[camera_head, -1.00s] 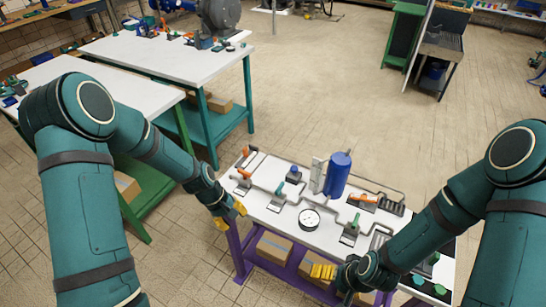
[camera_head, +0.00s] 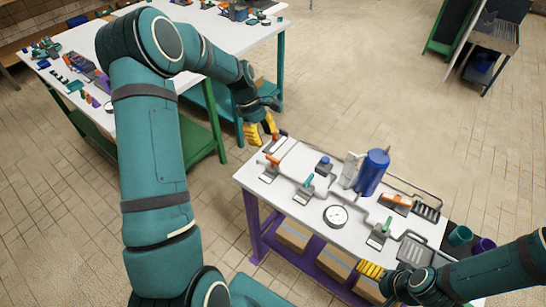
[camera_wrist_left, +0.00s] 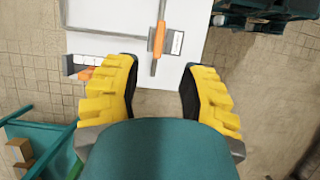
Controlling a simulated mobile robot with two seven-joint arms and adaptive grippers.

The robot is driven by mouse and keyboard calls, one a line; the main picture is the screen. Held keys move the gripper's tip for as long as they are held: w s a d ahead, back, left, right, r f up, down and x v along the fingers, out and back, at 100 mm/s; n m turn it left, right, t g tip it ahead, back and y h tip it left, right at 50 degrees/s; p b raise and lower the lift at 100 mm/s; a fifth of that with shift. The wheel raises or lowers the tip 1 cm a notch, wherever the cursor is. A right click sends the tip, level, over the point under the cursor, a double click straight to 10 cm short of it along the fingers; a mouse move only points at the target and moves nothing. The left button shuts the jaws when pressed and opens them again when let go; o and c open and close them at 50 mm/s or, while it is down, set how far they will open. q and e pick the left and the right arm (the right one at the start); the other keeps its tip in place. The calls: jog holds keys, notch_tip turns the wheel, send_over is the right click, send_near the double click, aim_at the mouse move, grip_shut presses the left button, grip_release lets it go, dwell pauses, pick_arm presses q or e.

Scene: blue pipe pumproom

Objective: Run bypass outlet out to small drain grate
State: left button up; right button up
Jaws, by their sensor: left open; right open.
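A pipe rig lies on the white-topped table (camera_head: 290,205). Orange valve handles stand at its left end, one nearer (camera_head: 272,159) and one at the far corner (camera_head: 267,147). Another orange handle (camera_head: 398,200) is at the back right, beside a smaller slotted grate (camera_head: 427,212). A larger grate (camera_head: 414,250) lies nearer me. I cannot tell which pipe is the bypass outlet. My left gripper (camera_head: 261,132) is open and empty over the table's far left corner; the left wrist view shows an orange handle (camera_wrist_left: 157,38) beyond its fingers. My right gripper (camera_head: 373,272) is open at the front edge.
A blue tank (camera_head: 373,172), white panel (camera_head: 350,169), round gauge (camera_head: 336,216) and green handles (camera_head: 308,181) stand on the rig. Teal (camera_head: 460,236) and purple (camera_head: 484,246) cups are at the right end. Another white table (camera_head: 110,70) is at the left. Open floor lies behind.

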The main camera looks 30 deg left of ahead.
aim_at(272, 158)
pick_arm(q)
jog(key=x, duration=0.8)
jog(key=shift+w+d+f+b, duration=0.1)
jog(key=shift+f+b, duration=0.15)
jog(key=shift+b, duration=0.15)
jog(key=shift+c, duration=0.4)
grip_shut()
